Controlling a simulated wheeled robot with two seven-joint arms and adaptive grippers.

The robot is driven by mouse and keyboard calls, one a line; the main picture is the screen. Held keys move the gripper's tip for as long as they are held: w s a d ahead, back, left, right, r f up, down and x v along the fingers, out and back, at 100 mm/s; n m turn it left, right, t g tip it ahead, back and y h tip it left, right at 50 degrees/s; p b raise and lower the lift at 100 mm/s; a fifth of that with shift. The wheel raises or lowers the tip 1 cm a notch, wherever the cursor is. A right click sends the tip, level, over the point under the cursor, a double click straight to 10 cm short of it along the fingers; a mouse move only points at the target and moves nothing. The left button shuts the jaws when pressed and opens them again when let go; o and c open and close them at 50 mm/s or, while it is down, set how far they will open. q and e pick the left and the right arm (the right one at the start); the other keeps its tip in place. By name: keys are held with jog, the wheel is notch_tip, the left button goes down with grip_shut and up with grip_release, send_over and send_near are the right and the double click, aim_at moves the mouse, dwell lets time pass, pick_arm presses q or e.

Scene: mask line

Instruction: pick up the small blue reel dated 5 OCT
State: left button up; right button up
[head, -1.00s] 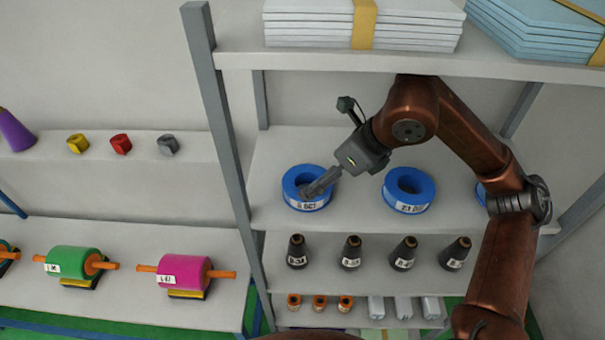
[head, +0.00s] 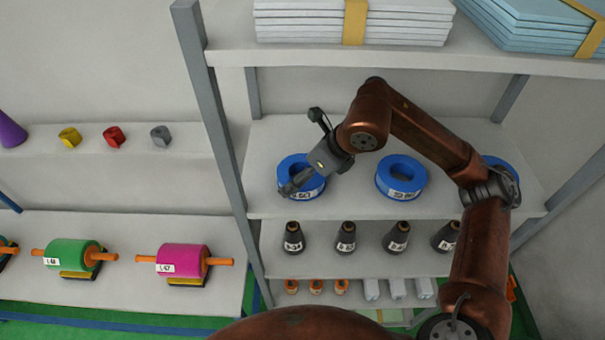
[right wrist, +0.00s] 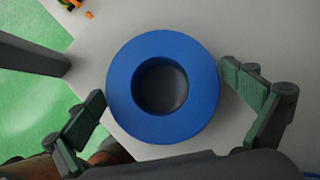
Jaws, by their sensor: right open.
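The leftmost blue reel (head: 288,168) lies flat on the middle shelf in the head view. Its front label ends in what looks like OCT; the number is blurred and partly behind my gripper. My right gripper (head: 288,189) is over this reel, its fingers crossing the front left of it. In the right wrist view a blue reel (right wrist: 125,88) with a dark centre hole lies between the two spread fingers. The right gripper is open and holds nothing; gaps show between fingers and reel. My left gripper is out of view.
A second blue reel (head: 385,178) lies to the right, and a third (head: 497,162) is partly behind my arm. A grey post (head: 215,110) stands left of the reels. The upper shelf (head: 400,57) carries stacked sheets. Dark cones (head: 345,238) stand below.

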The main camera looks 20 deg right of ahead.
jog(key=c, duration=1.2)
jog(key=shift+o, duration=0.2)
